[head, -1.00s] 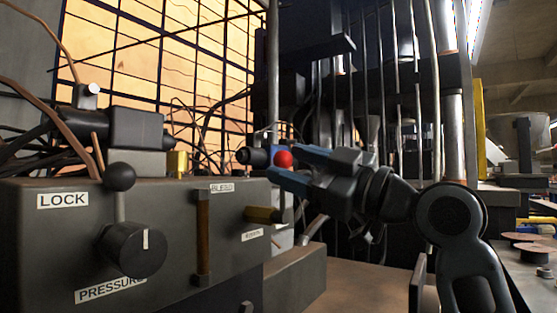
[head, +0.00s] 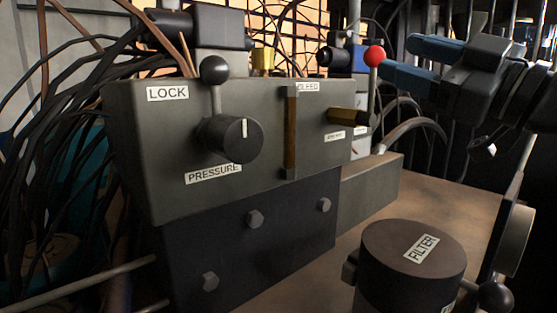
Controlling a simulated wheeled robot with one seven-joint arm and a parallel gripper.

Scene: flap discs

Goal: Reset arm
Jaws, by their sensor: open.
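My gripper (head: 397,57) is at the upper right of the head view, with two blue fingers pointing left. It is open, and nothing shows between its fingers. A red ball knob (head: 375,56) on a thin upright stem stands just left of the fingertips. The gripper appears clear of the knob, though the depth between them is hard to judge. My wrist runs off the right edge of the view.
A grey valve block (head: 270,185) carries LOCK, PRESSURE and BLEED labels, a black ball-ended lever (head: 214,70), a dial (head: 232,138) and a brass fitting (head: 345,115). A FILTER canister (head: 385,255) stands front right. Cables (head: 75,130) crowd the left. Brown surface lies between.

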